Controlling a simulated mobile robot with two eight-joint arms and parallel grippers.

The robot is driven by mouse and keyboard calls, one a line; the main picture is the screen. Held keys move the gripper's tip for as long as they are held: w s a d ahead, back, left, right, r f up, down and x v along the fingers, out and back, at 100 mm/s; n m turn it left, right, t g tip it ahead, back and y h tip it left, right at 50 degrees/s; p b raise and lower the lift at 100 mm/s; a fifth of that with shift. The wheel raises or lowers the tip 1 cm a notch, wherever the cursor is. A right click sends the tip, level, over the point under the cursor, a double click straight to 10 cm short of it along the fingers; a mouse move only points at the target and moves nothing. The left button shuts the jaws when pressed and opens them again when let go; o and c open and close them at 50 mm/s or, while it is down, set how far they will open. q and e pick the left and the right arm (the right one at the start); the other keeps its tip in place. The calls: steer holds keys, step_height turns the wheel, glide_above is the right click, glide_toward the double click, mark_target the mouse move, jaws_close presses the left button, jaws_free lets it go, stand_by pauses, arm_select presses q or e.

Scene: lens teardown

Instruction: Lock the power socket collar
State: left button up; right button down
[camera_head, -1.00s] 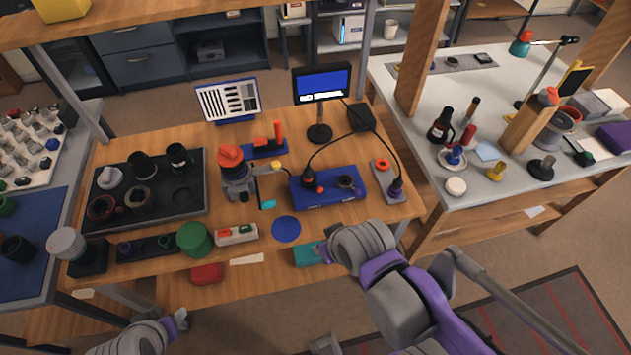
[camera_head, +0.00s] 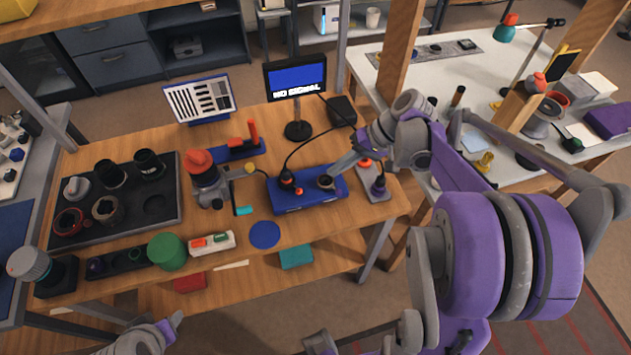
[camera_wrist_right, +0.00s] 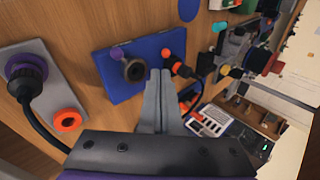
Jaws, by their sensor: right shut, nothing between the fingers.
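The blue box (camera_head: 290,204) on the wooden bench carries a dark round socket collar (camera_head: 326,182) and a black and orange plug (camera_head: 287,178). In the right wrist view the collar (camera_wrist_right: 135,71) is an upright dark ring with an open centre; a purple knob (camera_wrist_right: 117,53) is beside it. My right gripper (camera_head: 334,173) is shut and empty, its fingertips (camera_wrist_right: 160,74) close to the collar's side. I cannot tell whether they touch it. My left gripper (camera_head: 175,322) is at the lower left, away from the bench top; its jaws are unclear.
A grey plate (camera_head: 367,182) right of the box holds a purple-ringed black plug (camera_head: 378,187) and an orange ring (camera_wrist_right: 68,119). Cables arch behind the box. A monitor (camera_head: 295,78) reads "NO SIGNAL". A clamp device (camera_head: 207,187) and a black tray (camera_head: 160,218) stand left.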

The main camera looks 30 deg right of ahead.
mark_target(313, 193)
steer(key=shift+w+d, duration=0.1)
steer(key=shift+d, duration=0.25)
steer(key=x, duration=1)
steer(key=shift+a+r, duration=0.15)
arm_select(q)
steer(key=shift+s+f, duration=0.1)
steer(key=shift+f, duration=0.15)
